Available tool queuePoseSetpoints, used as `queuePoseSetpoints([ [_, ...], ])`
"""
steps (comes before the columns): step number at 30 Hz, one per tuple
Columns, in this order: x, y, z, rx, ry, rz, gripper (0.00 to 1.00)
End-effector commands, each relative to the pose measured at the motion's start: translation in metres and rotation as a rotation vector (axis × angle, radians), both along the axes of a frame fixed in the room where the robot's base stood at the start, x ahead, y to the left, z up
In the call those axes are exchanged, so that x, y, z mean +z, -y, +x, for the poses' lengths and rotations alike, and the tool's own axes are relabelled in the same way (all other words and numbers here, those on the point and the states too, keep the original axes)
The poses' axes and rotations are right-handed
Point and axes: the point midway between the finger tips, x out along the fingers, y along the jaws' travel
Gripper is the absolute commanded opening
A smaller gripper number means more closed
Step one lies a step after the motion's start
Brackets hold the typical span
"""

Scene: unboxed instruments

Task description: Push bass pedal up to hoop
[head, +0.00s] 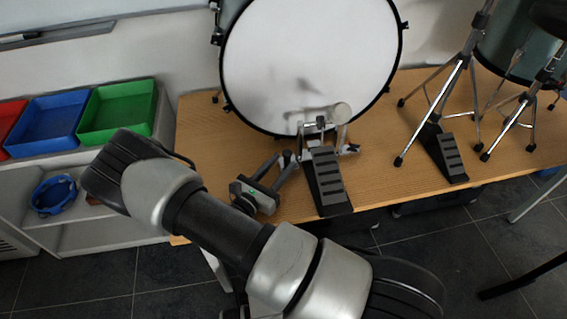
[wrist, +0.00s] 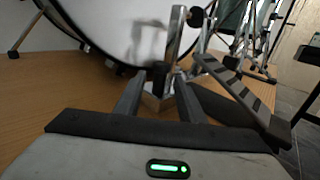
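The bass pedal (head: 327,180) stands on the table in front of the bass drum, its ribbed black footboard toward the front edge. Its pale round beater (head: 343,112) is raised before the white drumhead (head: 300,60). The pedal's frame is close to the lower part of the black hoop (head: 385,88); I cannot tell whether they touch. My gripper (head: 287,160) is low, left of the footboard. In the wrist view my gripper (wrist: 160,82) has its fingers apart, with the pedal's metal frame (wrist: 176,38) at or just beyond the tips. The footboard (wrist: 240,88) shows right of them.
A second pedal (head: 443,152) and chrome stands (head: 450,90) are on the table's right side. Red, blue and green bins (head: 115,112) sit on a shelf at left. Bare table (head: 200,130) lies left of the drum. The table's front edge is close to the footboard.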

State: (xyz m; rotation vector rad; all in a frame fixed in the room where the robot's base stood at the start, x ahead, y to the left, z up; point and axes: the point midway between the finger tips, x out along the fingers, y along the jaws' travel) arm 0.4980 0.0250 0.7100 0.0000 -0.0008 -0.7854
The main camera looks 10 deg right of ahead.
Motion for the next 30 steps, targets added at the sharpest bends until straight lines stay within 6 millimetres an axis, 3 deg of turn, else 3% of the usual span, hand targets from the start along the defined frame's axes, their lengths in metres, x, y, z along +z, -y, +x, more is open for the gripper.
queuePoseSetpoints([
  [6,0.000,0.012,0.011,0.000,-0.001,0.001,0.36],
  [14,0.000,0.013,0.012,0.000,-0.001,0.001,0.36],
  [21,0.000,0.012,0.012,0.000,-0.001,0.001,0.00],
  [30,0.000,0.013,0.021,-0.001,0.004,0.000,0.00],
])
